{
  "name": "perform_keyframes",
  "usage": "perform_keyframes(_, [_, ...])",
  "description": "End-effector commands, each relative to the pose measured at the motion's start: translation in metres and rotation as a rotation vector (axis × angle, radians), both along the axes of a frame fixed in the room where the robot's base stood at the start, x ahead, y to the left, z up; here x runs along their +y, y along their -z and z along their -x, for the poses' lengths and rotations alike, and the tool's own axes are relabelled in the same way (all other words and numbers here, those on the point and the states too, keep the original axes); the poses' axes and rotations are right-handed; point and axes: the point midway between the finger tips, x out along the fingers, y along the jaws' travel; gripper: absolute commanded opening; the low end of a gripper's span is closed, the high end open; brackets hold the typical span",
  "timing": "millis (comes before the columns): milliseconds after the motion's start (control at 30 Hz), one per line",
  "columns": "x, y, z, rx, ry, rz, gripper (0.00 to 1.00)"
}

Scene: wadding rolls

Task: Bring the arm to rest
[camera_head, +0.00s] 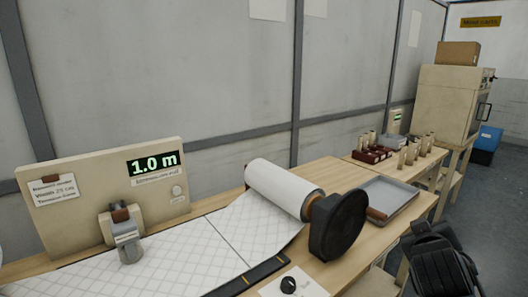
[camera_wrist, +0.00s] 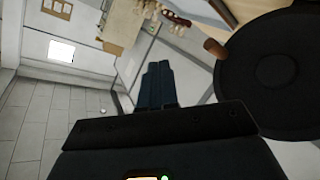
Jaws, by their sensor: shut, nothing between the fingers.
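My gripper (camera_wrist: 158,68) shows in the wrist view with its two dark fingers together and nothing between them. In the head view, dark parts of my arm (camera_head: 438,262) stand at the lower right, beside the front edge of the bench. The fingertips cannot be made out there.
The wooden bench (camera_head: 345,262) carries a white wadding roll (camera_head: 283,188) with a black disc (camera_head: 338,225) at its end. A grey tray (camera_head: 398,200) lies behind my arm. A beige cabinet (camera_head: 447,103) stands farther back.

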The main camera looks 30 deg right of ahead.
Motion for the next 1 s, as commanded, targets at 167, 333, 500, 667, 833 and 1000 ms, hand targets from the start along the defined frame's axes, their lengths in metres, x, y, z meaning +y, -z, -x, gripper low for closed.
perform_keyframes(167, [0.057, 0.035, 0.009, 0.015, -0.226, 0.023, 0.00])
perform_keyframes(333, [0.119, 0.063, 0.029, -0.001, -0.428, -0.007, 0.00])
perform_keyframes(500, [0.182, 0.084, 0.062, -0.036, -0.605, -0.082, 0.00])
perform_keyframes(667, [0.239, 0.093, 0.103, -0.087, -0.737, -0.187, 0.00])
perform_keyframes(833, [0.293, 0.087, 0.152, -0.160, -0.830, -0.325, 0.00])
perform_keyframes(1000, [0.334, 0.070, 0.198, -0.245, -0.869, -0.466, 0.00])
